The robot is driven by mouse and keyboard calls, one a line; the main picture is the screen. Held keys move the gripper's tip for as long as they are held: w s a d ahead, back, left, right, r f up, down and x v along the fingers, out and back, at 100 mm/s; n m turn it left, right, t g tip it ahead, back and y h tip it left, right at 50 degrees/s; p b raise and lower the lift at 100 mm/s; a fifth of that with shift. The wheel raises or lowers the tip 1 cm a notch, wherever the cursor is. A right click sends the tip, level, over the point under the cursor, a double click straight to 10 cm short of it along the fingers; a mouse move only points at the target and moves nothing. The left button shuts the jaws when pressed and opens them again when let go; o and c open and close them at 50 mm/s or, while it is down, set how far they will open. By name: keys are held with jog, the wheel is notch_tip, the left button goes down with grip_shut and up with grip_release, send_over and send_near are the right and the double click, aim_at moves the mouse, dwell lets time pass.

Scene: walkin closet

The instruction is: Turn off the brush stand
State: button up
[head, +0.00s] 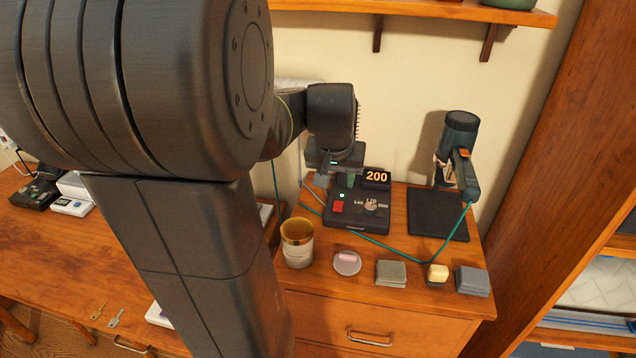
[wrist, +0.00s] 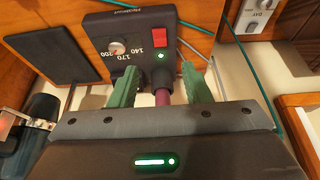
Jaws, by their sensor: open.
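A black control box (head: 355,222), seemingly the brush stand's, sits on the wooden cabinet top. Its display (head: 376,176) reads 200. It has a red switch (head: 338,207), a lit green light (head: 342,196) and a dial (head: 371,206) marked 140, 170 and 200. The wrist view also shows the box (wrist: 97,27), with the red switch (wrist: 159,37) beyond my fingertips. My gripper (wrist: 158,78) is open, its green fingers apart, with a dark reddish rod (wrist: 162,92) visible between them. I cannot tell whether the fingers touch anything. My gripper (head: 338,180) partly hides the box's back.
A dark handheld tool (head: 459,140) stands behind a black pad (head: 437,214) on the right; a green cord (head: 375,242) crosses the top. A candle jar (head: 297,242), a round tin (head: 347,262) and several small blocks line the front edge. A shelf (head: 410,11) hangs above.

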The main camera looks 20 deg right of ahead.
aim_at(338, 206)
jog(key=x, duration=1.1)
jog(key=shift+d+f, duration=0.1)
jog(key=shift+f, duration=0.15)
jog(key=shift+c, duration=0.2)
